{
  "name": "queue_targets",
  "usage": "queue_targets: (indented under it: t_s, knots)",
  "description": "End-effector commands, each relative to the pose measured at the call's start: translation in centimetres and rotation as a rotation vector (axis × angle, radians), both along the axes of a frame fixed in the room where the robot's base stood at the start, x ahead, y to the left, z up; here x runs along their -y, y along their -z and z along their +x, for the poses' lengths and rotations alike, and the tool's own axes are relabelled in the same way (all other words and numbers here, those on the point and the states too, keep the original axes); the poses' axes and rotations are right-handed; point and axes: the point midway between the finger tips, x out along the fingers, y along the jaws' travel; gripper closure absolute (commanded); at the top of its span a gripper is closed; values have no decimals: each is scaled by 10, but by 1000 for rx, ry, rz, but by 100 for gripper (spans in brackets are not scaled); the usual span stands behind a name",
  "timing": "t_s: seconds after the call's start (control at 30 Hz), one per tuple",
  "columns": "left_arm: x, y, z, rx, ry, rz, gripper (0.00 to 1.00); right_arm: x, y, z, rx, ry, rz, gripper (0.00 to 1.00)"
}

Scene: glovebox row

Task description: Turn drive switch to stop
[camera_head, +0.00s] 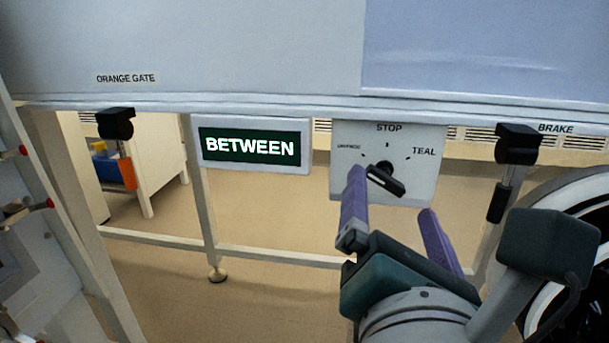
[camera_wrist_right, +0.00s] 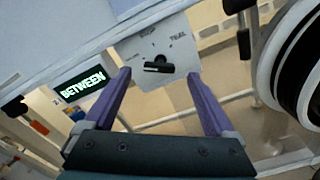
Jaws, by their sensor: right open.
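The drive switch is a black rotary knob (camera_head: 385,180) on a light grey plate (camera_head: 418,180). The plate is marked STOP at the top, TEAL at the right and a small label at the left that I cannot read surely. In the right wrist view the knob (camera_wrist_right: 158,66) is ahead, between the finger lines. My right gripper (camera_head: 395,195) is open, its purple fingers apart below and in front of the plate, one finger covering part of the plate's lower left. My left gripper is not in view.
A lit sign (camera_head: 250,146) left of the plate reads BETWEEN. A black-topped handle with an orange grip (camera_head: 122,150) hangs under ORANGE GATE. Another black handle (camera_head: 516,150) hangs under BRAKE, right of the plate. A large wheel (camera_head: 575,240) stands at the right.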

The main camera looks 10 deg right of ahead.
Motion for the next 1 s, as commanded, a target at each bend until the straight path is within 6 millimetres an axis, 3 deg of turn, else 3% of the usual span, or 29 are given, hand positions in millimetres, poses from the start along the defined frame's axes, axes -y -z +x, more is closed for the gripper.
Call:
queue_targets:
  t_s: [0.1,0.3,0.67,1.0]
  knots:
    - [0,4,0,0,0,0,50,7,0,24,3,1,2,10]
    - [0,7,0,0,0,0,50,14,0,50,2,0,3,10]
    - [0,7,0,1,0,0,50,17,0,57,0,0,3,10]
    - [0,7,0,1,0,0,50,17,0,57,0,0,4,46]
